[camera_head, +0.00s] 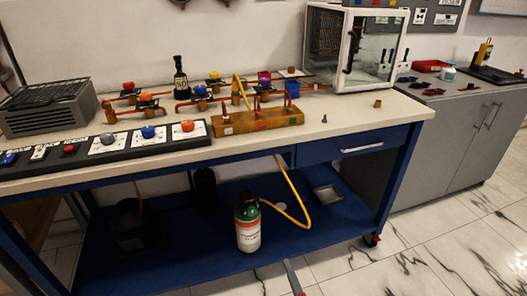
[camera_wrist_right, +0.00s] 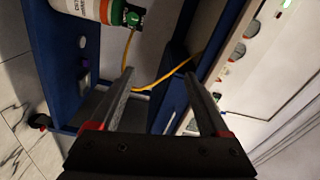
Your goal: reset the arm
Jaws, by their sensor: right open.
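My right gripper (camera_wrist_right: 159,73) is open in the wrist view, its two fingers well apart with nothing between them. In the head view only a grey finger of my right gripper (camera_head: 290,272) shows at the bottom edge, in front of the bench's lower shelf. My left gripper is in neither view. The blue-framed workbench (camera_head: 365,118) stands ahead, with a gas canister (camera_head: 248,228) upright on its lower shelf. The canister also shows at the top of the wrist view (camera_wrist_right: 88,10), apart from the fingers.
A yellow hose (camera_head: 291,185) runs from the canister up to the bench. Valves on copper pipes, a wooden block (camera_head: 258,122) and a knob panel (camera_head: 110,148) occupy the top. A glass case (camera_head: 362,50) stands at the back right. The tiled floor (camera_head: 440,240) at right is clear.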

